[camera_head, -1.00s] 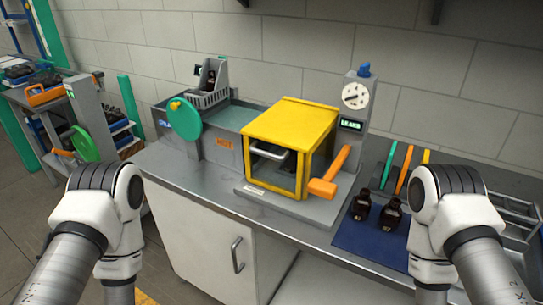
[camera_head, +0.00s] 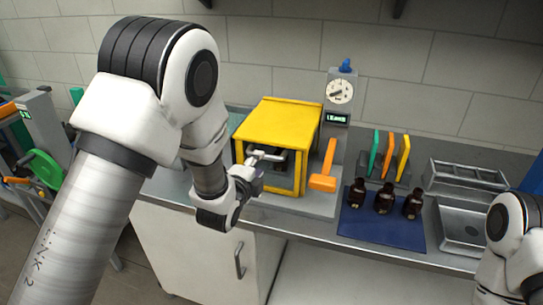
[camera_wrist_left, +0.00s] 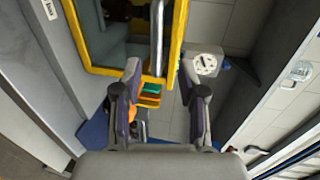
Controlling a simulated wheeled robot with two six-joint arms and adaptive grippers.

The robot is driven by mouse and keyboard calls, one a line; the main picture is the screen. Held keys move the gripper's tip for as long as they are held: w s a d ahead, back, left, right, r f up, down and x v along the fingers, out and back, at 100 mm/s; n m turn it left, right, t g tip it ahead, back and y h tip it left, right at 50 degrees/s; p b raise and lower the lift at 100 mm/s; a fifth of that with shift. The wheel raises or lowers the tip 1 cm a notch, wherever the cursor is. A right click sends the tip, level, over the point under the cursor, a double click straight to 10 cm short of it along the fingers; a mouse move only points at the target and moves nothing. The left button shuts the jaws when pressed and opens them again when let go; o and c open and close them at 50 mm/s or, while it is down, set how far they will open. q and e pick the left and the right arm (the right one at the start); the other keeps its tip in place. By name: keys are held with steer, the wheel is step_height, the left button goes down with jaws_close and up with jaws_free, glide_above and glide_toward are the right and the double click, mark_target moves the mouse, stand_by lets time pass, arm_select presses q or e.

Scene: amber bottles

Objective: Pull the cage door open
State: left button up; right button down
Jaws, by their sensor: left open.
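The yellow cage (camera_head: 281,122) stands on the bench with its clear front door (camera_head: 283,179) shut in its yellow frame. A silver handle (camera_head: 269,156) is on the door. It shows as an upright bar in the left wrist view (camera_wrist_left: 157,35). My left gripper (camera_head: 256,172) is in front of the door, close to the handle. In the left wrist view its two fingers are open (camera_wrist_left: 160,82), and the handle bar lies ahead, lined up between them. I cannot tell whether they touch it. Of my right arm only links show; its gripper is out of view.
An orange lever (camera_head: 323,180) and a gauge post (camera_head: 340,100) stand right of the cage. Several dark bottles (camera_head: 384,198) stand on a blue mat (camera_head: 380,229). Coloured upright plates (camera_head: 389,157) and a metal tray (camera_head: 465,178) are farther right.

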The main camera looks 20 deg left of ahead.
mark_target(264, 158)
arm_select(q)
steer(key=w, duration=0.2)
steer(key=w+f+p, duration=0.1)
steer(key=w, duration=0.1)
steer(key=w+p, duration=0.1)
steer(key=w, duration=0.1)
steer(key=shift+w+a+f, duration=0.1)
steer(key=shift+f, duration=0.15)
steer(key=shift+w+f, duration=0.2)
steer(key=shift+w, duration=0.2)
jaws_close()
